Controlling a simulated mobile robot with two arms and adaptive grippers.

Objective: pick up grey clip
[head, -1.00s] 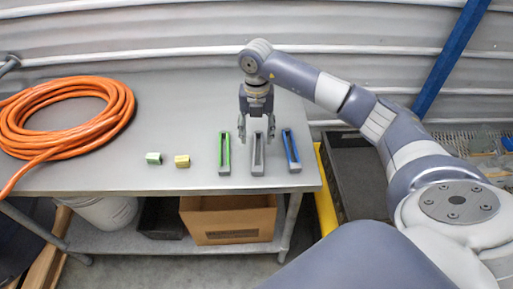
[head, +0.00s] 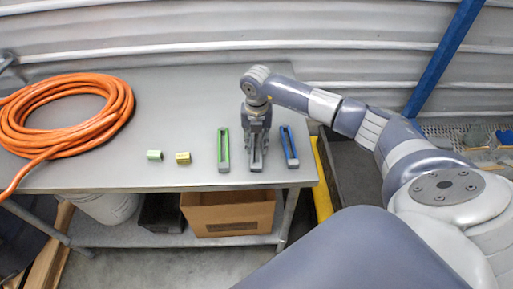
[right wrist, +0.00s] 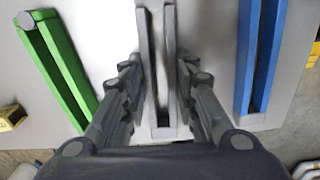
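The grey clip (head: 256,166) is a long narrow slotted piece lying on the metal table between the green and blue clips. In the right wrist view the grey clip (right wrist: 161,132) runs up the middle of the picture. My right gripper (head: 257,142) is low over it, pointing down and hiding much of it in the head view. In the right wrist view my right gripper (right wrist: 158,78) is open, with one finger on each side of the grey clip. Contact with the clip cannot be told. My left gripper is not in view.
A green clip (head: 223,150) lies left of the gripper and a blue clip (head: 289,147) right. Small green (head: 154,155) and yellow (head: 183,158) blocks sit farther left. A coiled orange hose (head: 62,115) fills the table's (head: 185,95) left side. The table's back middle is clear.

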